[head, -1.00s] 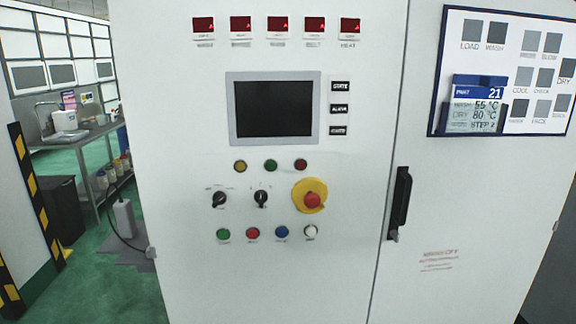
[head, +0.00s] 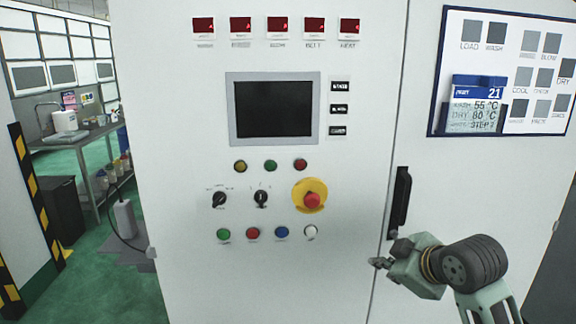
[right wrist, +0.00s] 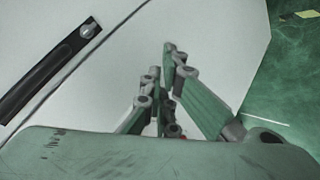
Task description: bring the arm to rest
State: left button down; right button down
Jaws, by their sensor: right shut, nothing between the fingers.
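My right gripper (head: 378,263) is in the lower right of the head view, in front of the white control cabinet (head: 180,280). Its fingers point left, just below the black door handle (head: 401,200). In the right wrist view the fingers of my right gripper (right wrist: 168,62) are together with nothing between them. The door handle (right wrist: 45,75) shows there at the upper left, apart from the fingers. My left gripper is in neither view.
The cabinet carries a dark screen (head: 272,108), a red emergency stop on a yellow ring (head: 312,200) and several buttons and switches. A blue-framed board (head: 436,110) hangs at the right. A bench (head: 80,139) stands at the left beside open green floor (head: 85,285).

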jog(key=s+a+f+m+g+h, duration=0.1)
jog(key=s+a+f+m+g, duration=0.2)
jog(key=s+f, duration=1.45)
jog(key=s+d+f+m+g+h, duration=0.1)
jog(key=s+f+m+g, duration=0.15)
jog(key=s+f, duration=0.45)
jog(key=s+d+f+m+g, duration=0.15)
jog(key=s+m, duration=0.25)
jog(key=s, duration=0.6)
notch_tip(320, 180, down, 26)
jog(key=s, duration=0.2)
jog(key=s+d+f+g, duration=0.1)
jog(key=s+d+f, duration=0.1)
jog(key=s+f, duration=1.5)
jog(key=shift+s+g+h, duration=0.2)
jog(key=shift+g+h, duration=0.1)
jog(key=shift+d+f+n, duration=0.1)
jog(key=shift+n, duration=0.15)
